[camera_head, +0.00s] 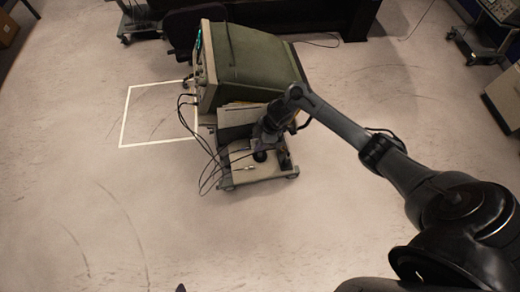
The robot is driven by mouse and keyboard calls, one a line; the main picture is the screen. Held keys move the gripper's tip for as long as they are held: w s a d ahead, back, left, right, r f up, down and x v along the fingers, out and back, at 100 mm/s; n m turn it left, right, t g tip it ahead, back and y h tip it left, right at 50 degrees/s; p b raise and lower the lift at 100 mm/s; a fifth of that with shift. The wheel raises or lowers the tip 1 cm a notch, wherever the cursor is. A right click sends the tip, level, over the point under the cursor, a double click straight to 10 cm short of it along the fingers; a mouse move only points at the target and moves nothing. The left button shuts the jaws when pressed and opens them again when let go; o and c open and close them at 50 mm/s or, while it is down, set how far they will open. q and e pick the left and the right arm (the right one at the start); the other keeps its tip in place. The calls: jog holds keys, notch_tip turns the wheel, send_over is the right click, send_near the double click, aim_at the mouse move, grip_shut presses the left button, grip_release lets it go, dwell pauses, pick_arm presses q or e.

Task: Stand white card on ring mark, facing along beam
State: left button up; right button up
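I cannot make out a white card or a ring mark in this view. My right arm comes in from the right. Its gripper (263,148) points down over the low shelf of a wheeled trolley (246,172). The fingers are small and dark against a dark round spot beneath them. I cannot tell whether they are open or shut, or whether they touch or hold anything. My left gripper is not in view.
A large green cabinet (258,62) stands on the trolley, with black cables (205,160) hanging at its left. A white taped outline (123,128) lies on the floor beside it. More equipment (490,40) stands at the upper right. The floor at lower left is clear.

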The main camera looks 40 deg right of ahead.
grip_shut()
dwell(1.4)
